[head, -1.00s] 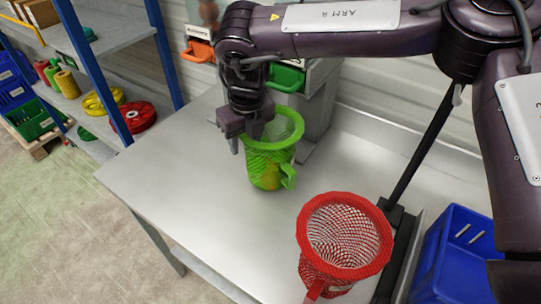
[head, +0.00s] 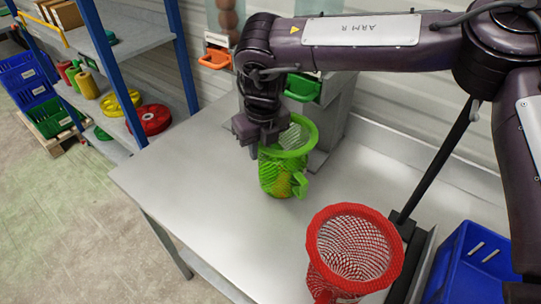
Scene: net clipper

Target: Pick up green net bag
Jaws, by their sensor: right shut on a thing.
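The green net bag (head: 279,172) has a stiff green rim and a small side handle, and something yellowish shows through its mesh. It is upright over the metal table, towards the back; I cannot tell whether its bottom touches the table. My right gripper (head: 254,150) points down at the left side of the bag's rim and is shut on it. Part of the rim is hidden behind the fingers. My left gripper is not in view.
A red net bag (head: 353,252) stands at the front right of the table (head: 190,190). A blue crate (head: 473,262) is at the right. A grey machine with orange and green handles (head: 338,108) stands behind the green bag. The table's left part is clear.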

